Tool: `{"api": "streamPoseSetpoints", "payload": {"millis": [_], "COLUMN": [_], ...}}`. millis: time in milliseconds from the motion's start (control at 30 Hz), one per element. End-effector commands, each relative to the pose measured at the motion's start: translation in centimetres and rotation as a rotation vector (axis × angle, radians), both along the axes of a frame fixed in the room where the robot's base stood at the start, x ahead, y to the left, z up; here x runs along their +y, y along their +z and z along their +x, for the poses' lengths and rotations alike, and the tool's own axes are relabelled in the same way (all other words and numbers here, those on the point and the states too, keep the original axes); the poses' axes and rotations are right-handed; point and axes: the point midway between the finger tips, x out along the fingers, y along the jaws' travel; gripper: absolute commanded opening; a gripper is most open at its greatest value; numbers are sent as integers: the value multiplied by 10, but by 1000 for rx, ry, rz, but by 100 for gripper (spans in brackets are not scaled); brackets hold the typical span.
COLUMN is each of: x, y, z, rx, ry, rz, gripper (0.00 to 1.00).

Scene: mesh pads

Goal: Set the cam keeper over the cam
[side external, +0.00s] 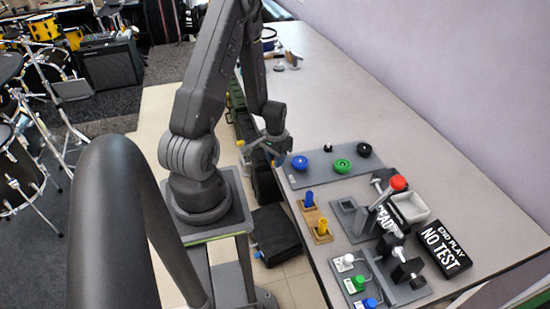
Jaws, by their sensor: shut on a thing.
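My gripper (272,148) is at the left edge of the table, just left of a grey plate with round knobs. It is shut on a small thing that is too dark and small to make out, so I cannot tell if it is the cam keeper. A dark fixture with a red-knobbed lever (398,183) stands at the right of the work area. I cannot tell which part there is the cam. My gripper is well apart from that fixture.
The grey plate (301,180) carries blue (300,162), green (342,166) and black (364,150) knobs. Blue (309,199) and yellow (322,226) pegs stand in small bases. A white tray (410,207) and a black NO TEST box (444,249) sit at the right. The far table is mostly clear.

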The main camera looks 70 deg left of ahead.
Motion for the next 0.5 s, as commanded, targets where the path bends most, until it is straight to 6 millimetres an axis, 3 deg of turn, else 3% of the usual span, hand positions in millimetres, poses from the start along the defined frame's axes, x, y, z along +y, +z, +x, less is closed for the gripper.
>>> {"api": "streamPoseSetpoints", "payload": {"millis": [500], "x": [-12], "y": [0], "z": [25], "rx": [-1], "ry": [335], "rz": [1], "gripper": [0]}}
